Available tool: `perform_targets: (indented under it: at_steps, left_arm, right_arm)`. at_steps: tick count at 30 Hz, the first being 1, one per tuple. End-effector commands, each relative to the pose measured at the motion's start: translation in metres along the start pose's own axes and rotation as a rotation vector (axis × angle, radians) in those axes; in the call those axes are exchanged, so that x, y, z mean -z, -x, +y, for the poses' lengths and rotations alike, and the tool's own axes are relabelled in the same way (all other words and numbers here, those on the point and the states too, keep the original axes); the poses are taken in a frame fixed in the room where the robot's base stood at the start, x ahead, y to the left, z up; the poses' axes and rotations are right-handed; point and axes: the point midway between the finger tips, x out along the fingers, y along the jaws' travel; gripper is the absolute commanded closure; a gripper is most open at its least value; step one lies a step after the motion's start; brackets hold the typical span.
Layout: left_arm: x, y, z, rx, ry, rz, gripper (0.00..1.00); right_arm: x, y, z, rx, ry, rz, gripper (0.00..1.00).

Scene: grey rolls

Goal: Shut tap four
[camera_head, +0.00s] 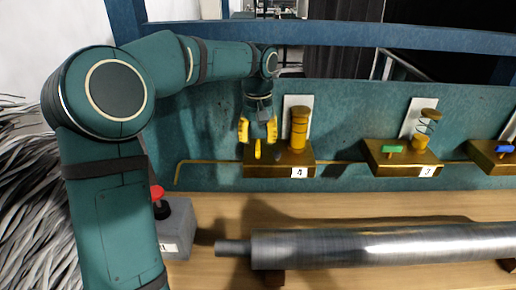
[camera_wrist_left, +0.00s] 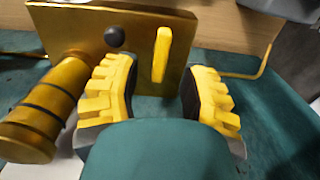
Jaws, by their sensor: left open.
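Tap four is a brass block (camera_head: 278,170) with a white label reading 4, on the teal panel's pipe line. Its yellow lever (camera_head: 257,150) points across the line of the pipe; it also shows in the left wrist view (camera_wrist_left: 161,54). My left gripper (camera_head: 258,131) is open, with its yellow-padded fingers just above the lever. In the left wrist view, the fingers (camera_wrist_left: 163,95) stand on either side of the lever's line, apart from it. A ribbed brass cylinder (camera_head: 299,128) stands on the block beside the gripper. My right gripper is not in view.
Tap three (camera_head: 402,158), with a green lever and a spring, stands to the right; another block with a blue lever (camera_head: 504,149) is at the edge. A steel roll (camera_head: 385,245) lies in front. A grey box with a red button (camera_head: 174,228) stands left.

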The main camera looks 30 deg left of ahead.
Motion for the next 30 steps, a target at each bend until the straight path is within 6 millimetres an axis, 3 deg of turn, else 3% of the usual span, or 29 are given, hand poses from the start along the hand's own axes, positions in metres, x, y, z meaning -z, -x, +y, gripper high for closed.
perform_targets:
  at_steps: [6,17,20,21,30]
  left_arm:
    - [0.000,-0.022,0.000,0.000,-0.001,-0.001,0.58]
    - [0.000,-0.025,0.000,-0.001,-0.001,0.000,0.58]
    - [0.000,-0.025,0.000,0.000,-0.001,0.000,0.86]
    - [0.000,-0.025,0.000,0.000,-0.001,0.000,1.00]
    - [0.000,-0.025,0.000,0.000,-0.008,-0.001,1.00]
  right_arm:
    - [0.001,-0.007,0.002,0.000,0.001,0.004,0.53]
    - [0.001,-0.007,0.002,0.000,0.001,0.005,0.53]
    - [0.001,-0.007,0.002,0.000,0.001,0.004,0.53]
    - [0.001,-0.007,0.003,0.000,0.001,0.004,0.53]
    - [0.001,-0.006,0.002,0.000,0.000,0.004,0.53]
